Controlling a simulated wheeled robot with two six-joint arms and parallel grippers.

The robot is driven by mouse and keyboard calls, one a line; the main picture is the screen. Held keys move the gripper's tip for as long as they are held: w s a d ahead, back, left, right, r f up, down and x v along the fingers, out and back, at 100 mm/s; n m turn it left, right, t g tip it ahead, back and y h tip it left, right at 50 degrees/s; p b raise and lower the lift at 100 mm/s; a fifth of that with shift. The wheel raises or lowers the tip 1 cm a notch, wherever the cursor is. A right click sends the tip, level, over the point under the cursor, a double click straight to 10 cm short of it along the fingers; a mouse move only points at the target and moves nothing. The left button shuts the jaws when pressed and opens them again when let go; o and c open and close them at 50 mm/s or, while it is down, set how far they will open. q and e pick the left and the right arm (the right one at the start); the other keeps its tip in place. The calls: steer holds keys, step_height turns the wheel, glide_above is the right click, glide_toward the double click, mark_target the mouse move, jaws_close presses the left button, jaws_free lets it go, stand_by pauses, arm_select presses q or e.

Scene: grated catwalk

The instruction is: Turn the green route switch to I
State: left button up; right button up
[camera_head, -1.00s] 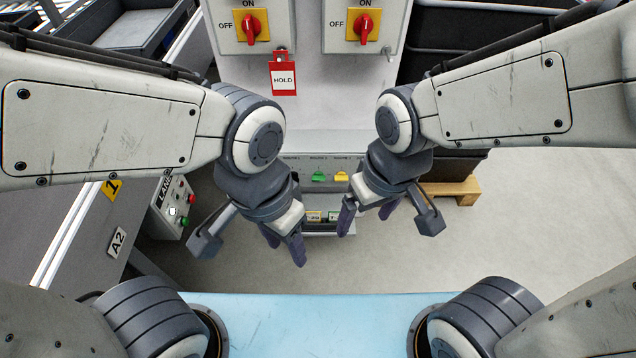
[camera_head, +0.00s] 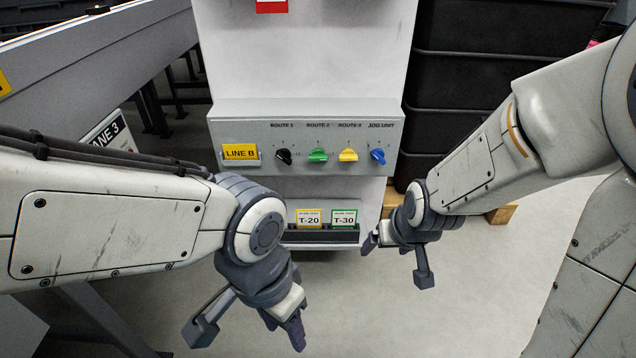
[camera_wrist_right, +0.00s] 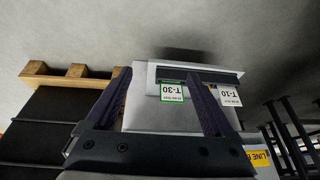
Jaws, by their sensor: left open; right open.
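The green route switch (camera_head: 317,155) sits under the ROUTE 2 label on a grey control panel (camera_head: 225,125). Its handle looks roughly sideways; its position marks are too small to read. My left gripper (camera_head: 290,327) is open and empty, below and nearer than the panel. My right gripper (camera_head: 383,240) is open, below the panel's right part and apart from the switches. In the right wrist view its spread fingers (camera_wrist_right: 157,78) have nothing held between them, with the tag holder beyond. The green switch is not visible in that view.
Beside the green switch are a black switch (camera_head: 284,157), a yellow switch (camera_head: 348,155) and a blue switch (camera_head: 378,156). Below is a tag holder (camera_head: 320,236) with T-20 and T-30 tags. Dark crates (camera_head: 470,80) stand right, a conveyor frame (camera_head: 100,60) left.

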steer(key=w+a+f+t+b, duration=0.1)
steer(key=w+a+f+t, duration=0.25)
steer(key=w, duration=0.25)
steer(key=t, duration=1)
glide_toward(318, 160)
steer(key=shift+m+h, duration=0.3)
steer(key=shift+h, duration=0.1)
steer(key=w+b, duration=0.2)
steer(key=w, duration=0.2)
steer(key=w+b, duration=0.3)
steer(key=shift+w+a+r, duration=0.1)
steer(key=shift+w+a, duration=0.1)
steer(key=shift+w, duration=0.2)
arm_select(q)
step_height(318, 160, down, 8)
arm_select(e)
steer(key=shift+w+r, duration=0.1)
steer(key=shift+w, duration=0.25)
arm_select(q)
steer(key=shift+f, duration=0.1)
